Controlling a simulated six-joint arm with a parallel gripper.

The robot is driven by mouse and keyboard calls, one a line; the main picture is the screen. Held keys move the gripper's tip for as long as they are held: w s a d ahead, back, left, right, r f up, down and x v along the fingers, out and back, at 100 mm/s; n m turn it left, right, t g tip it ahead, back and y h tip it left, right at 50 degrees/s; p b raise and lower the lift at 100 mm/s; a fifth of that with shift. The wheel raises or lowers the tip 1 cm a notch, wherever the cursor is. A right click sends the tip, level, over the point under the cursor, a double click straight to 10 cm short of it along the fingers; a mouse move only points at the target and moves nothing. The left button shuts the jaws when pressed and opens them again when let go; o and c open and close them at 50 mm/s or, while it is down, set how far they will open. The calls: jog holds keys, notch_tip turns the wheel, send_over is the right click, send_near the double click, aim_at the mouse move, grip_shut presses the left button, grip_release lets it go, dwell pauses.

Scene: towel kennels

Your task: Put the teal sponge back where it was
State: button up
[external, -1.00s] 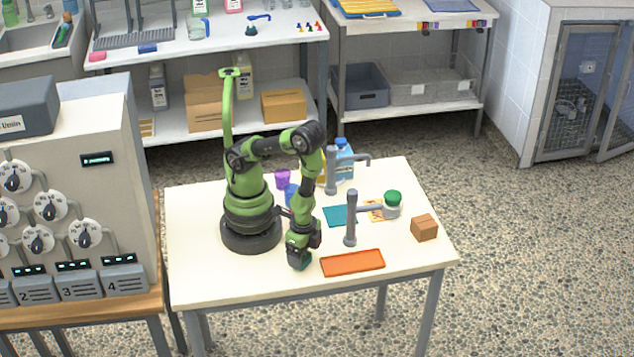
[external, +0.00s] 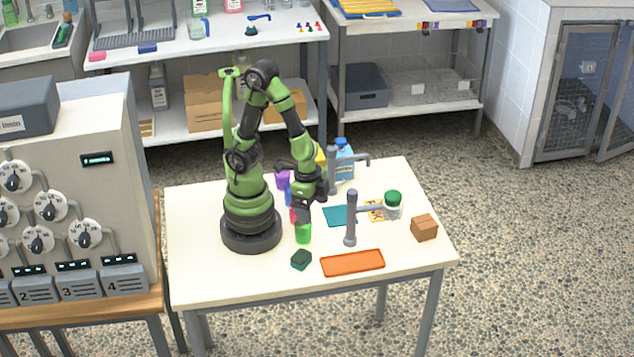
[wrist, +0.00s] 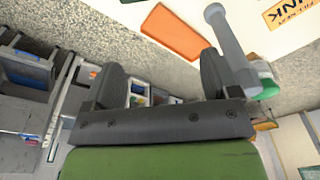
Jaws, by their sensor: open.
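The teal sponge (external: 301,259), a small dark block, lies on the white table near its front edge, just left of the flat orange tray (external: 352,263). My gripper (external: 310,196) is raised above the table behind the sponge and apart from it. In the wrist view my gripper's two dark fingers (wrist: 162,78) stand wide apart with nothing between them. The orange tray also shows in the wrist view (wrist: 172,32). I cannot make out the sponge there. A flat teal mat (external: 334,215) lies farther back on the table.
A grey post (external: 351,222) with a side arm reaches to a green-topped white holder (external: 393,205); another post (external: 332,172) stands behind. A brown box (external: 425,228) is at the right. A green cup (external: 303,234) and other coloured cups stand close to my gripper. The front left is clear.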

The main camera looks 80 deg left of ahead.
jog(key=a+r+n+t+y, duration=0.2)
jog(key=a+r+n+t, duration=0.2)
jog(key=a+r, duration=1)
jog(key=shift+s+a+r+t+y, duration=0.3)
jog(key=shift+s+a+t, duration=0.05)
jog(key=shift+a+t, duration=0.75)
